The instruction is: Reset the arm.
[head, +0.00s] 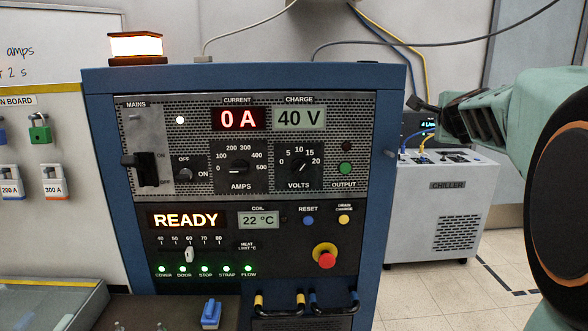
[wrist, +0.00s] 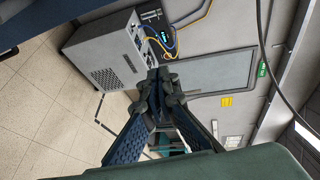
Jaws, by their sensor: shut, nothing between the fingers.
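My green arm (head: 492,110) reaches in from the right in the head view. My gripper (head: 413,103) points left, in front of the chiller and just right of the blue power cabinet (head: 396,80). In the wrist view my gripper (wrist: 160,82) has its dark fingers together with nothing between them. The cabinet shows READY, 0 A, 40 V and 22 °C. Its round blue RESET button (head: 308,220) and red emergency button (head: 325,256) are clear of my gripper. The green OUTPUT lamp (head: 345,168) is right of the VOLTS dial.
The grey chiller (head: 436,205) stands on the tiled floor (head: 420,300) at right; it also shows in the wrist view (wrist: 104,55). Cables hang above the cabinet. A lit orange beacon (head: 135,46) stands on it.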

